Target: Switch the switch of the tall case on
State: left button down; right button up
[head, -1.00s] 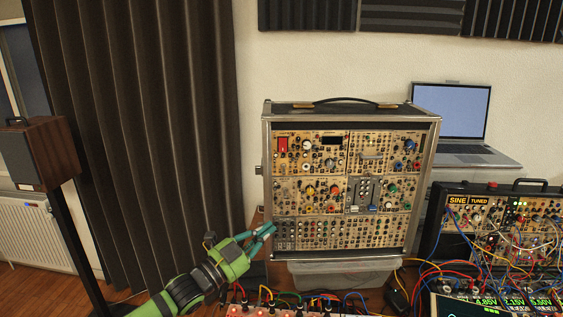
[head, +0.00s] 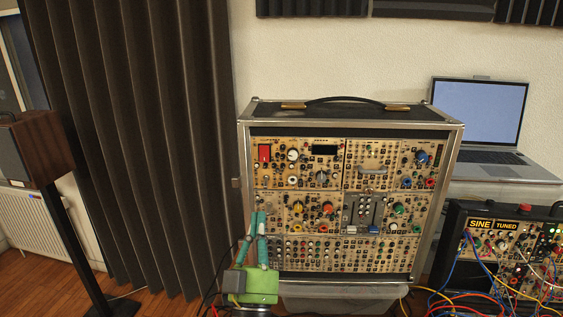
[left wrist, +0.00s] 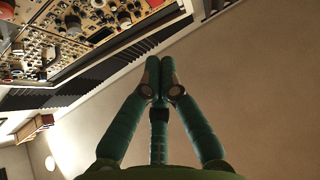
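The tall case (head: 430,131) stands upright on the table, its front panel full of knobs and small modules. The case (left wrist: 70,35) shows at the upper left there, apart from the fingers. My right gripper is not in view.
A laptop (head: 478,112) stands open behind the case at the right. A smaller synth case (head: 480,215) with patch cables is at the right front. A clear bin (head: 340,297) sits below the tall case. A speaker (head: 38,148) and dark curtain (head: 150,130) are left.

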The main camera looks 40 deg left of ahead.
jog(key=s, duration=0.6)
pick_arm(q)
jog(key=p, duration=0.4)
send_near(262, 150)
notch_tip(262, 150, up, 3)
jog(key=s+d, duration=0.1)
jog(key=s, duration=0.1)
jog(key=w+a, duration=0.1)
jog(key=w+a+p, duration=0.1)
jog(key=w, duration=0.1)
jog(key=w+a+p, duration=0.1)
jog(key=w, duration=0.1)
jog(key=shift+w+a+r, duration=0.2)
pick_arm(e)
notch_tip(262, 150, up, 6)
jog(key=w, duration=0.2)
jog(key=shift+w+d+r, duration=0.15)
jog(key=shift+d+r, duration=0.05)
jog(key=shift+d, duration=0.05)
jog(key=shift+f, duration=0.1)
